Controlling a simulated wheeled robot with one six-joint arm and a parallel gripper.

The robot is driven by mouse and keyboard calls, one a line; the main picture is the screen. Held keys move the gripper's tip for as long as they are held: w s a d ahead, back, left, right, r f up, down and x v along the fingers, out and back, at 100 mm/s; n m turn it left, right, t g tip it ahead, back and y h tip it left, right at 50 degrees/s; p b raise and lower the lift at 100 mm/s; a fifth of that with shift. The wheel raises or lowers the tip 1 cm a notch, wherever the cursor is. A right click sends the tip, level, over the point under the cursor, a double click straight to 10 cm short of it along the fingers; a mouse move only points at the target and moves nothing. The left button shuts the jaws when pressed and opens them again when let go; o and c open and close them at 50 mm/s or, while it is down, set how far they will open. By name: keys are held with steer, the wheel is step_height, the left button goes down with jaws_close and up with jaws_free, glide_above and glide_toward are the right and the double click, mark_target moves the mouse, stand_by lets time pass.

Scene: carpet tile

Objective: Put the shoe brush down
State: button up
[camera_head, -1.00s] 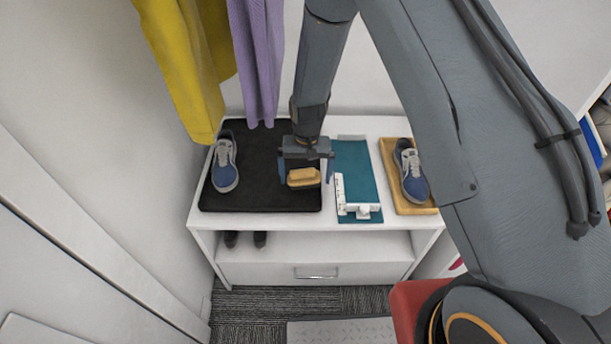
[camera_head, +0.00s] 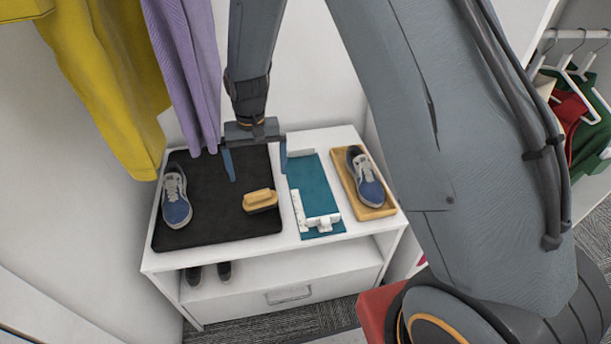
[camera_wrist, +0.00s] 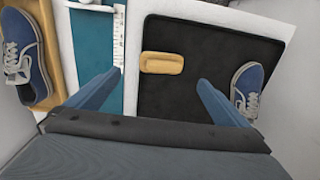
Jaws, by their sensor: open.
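The shoe brush (camera_head: 260,200), with a tan wooden body, lies on the black mat (camera_head: 215,215) near its right edge. In the wrist view the brush (camera_wrist: 162,63) lies flat on the mat, clear of both fingers. My gripper (camera_head: 257,174) is open and empty, raised above and behind the brush. Its two blue fingers also show wide apart in the wrist view (camera_wrist: 152,88).
A blue shoe (camera_head: 176,200) stands on the mat's left side. Right of the mat are a teal board (camera_head: 313,187) with a white strip and clip, and a wooden tray (camera_head: 378,211) holding another blue shoe (camera_head: 367,180). Yellow (camera_head: 100,80) and purple (camera_head: 187,70) garments hang at the left.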

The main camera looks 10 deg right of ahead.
steer(key=s+d+r, duration=0.6)
steer(key=s+d, duration=0.2)
steer(key=s, duration=0.3)
steer(key=s+d+r, duration=0.6)
steer(key=s+d, duration=0.2)
steer(key=s, duration=0.3)
steer(key=shift+s+d+r, duration=0.3)
